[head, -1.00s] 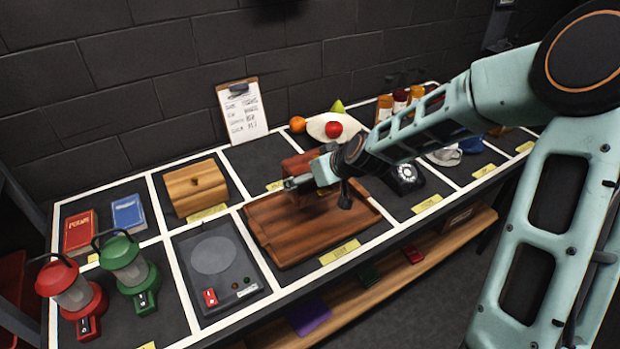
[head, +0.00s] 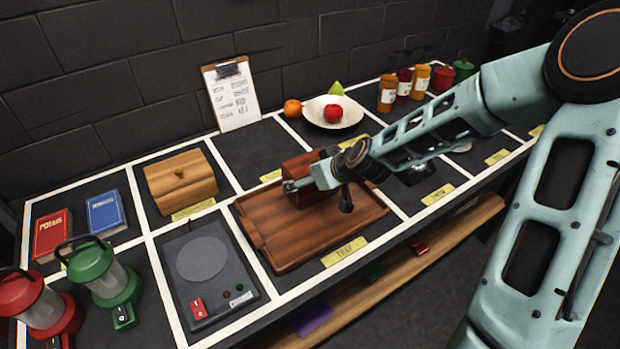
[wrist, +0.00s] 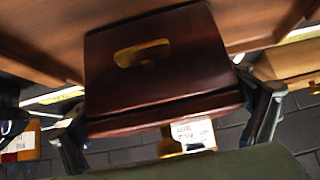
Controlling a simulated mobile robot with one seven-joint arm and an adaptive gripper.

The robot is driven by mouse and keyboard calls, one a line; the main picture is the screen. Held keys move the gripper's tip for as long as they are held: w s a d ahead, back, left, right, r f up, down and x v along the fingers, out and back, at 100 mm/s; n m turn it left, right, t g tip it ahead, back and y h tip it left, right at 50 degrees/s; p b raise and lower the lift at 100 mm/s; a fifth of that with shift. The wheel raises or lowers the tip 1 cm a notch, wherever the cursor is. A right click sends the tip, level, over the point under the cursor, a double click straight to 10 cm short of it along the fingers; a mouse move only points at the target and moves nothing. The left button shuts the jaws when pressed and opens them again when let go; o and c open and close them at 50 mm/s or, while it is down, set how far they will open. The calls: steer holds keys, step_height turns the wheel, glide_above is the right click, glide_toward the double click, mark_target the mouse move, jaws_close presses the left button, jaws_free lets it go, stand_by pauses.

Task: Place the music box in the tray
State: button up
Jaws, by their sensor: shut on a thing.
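The music box is a dark red-brown box (head: 299,167) with a gold emblem on its face. In the wrist view the music box (wrist: 160,70) fills the middle, between the two fingers. My gripper (head: 308,184) is shut on it; the fingers also show at either side in the wrist view (wrist: 165,115). The wooden tray (head: 285,240) lies flat on the table, with a yellow label at its front. In the head view the box is over the back part of the tray. I cannot tell whether it touches the tray floor, as my gripper hides part of it.
A light wooden box (head: 180,182) and a grey scale-like device (head: 205,270) stand left of the tray. A white fruit plate (head: 345,118) and a clipboard (head: 232,97) are behind. A black telephone (head: 415,172) is on the right. The tray's front and left floor is clear.

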steer(key=shift+f, duration=0.2)
steer(key=shift+f, duration=0.1)
steer(key=o, duration=1.6)
steer(key=shift+s+d+r, duration=0.15)
steer(key=shift+d+r, duration=0.05)
steer(key=shift+r, duration=0.2)
steer(key=p+v, duration=0.3)
steer(key=v, duration=0.8)
steer(key=shift+s+p, duration=0.2)
steer(key=shift+p, duration=0.2)
